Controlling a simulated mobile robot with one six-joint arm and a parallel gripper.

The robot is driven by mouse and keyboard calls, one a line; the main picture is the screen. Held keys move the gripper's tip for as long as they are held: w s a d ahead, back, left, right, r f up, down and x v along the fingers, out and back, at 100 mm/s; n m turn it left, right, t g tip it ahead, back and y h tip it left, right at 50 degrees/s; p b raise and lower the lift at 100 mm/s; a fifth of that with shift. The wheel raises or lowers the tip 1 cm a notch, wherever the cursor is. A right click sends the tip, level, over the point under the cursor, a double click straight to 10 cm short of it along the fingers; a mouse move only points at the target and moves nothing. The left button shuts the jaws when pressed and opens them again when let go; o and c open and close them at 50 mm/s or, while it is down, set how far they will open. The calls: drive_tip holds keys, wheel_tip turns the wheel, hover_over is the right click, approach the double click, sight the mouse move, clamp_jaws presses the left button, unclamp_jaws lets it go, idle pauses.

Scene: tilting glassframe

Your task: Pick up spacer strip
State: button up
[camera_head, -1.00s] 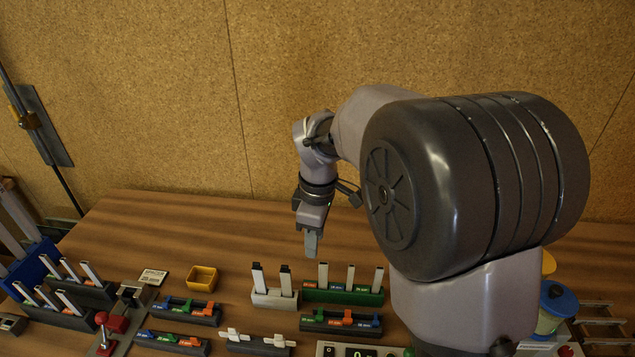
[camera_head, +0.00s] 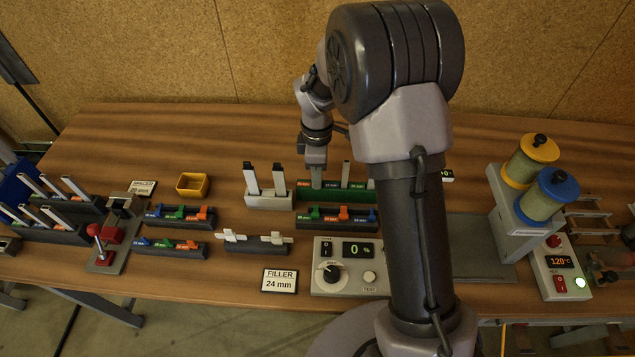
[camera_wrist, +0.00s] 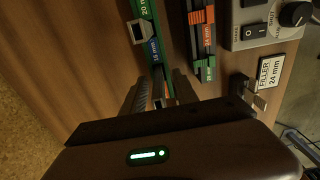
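A long green rack (camera_head: 350,195) holds upright pale spacer strips. Two of them, a middle strip (camera_head: 346,174) and a right strip (camera_head: 371,174), stand clear of my gripper. My gripper (camera_head: 316,182) points down at the rack's left end, low over that slot. In the wrist view my fingers (camera_wrist: 165,82) are apart, one on each side of a strip (camera_wrist: 166,102) near the blue label. Whether they touch it is hard to see. Another strip's end (camera_wrist: 138,32) shows by the green 20 mm label. The lower part of the strip between my fingers is hidden.
A grey-white rack (camera_head: 268,200) with two strips stands close to the left. A dark rack with coloured clips (camera_head: 337,217) lies in front. A control box (camera_head: 345,265) and a FILLER 24 mm card (camera_head: 280,280) are nearer. The table behind the racks is clear.

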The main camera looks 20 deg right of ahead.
wheel_tip(320, 180, down, 2)
drive_tip(key=shift+r, duration=0.1)
clamp_jaws()
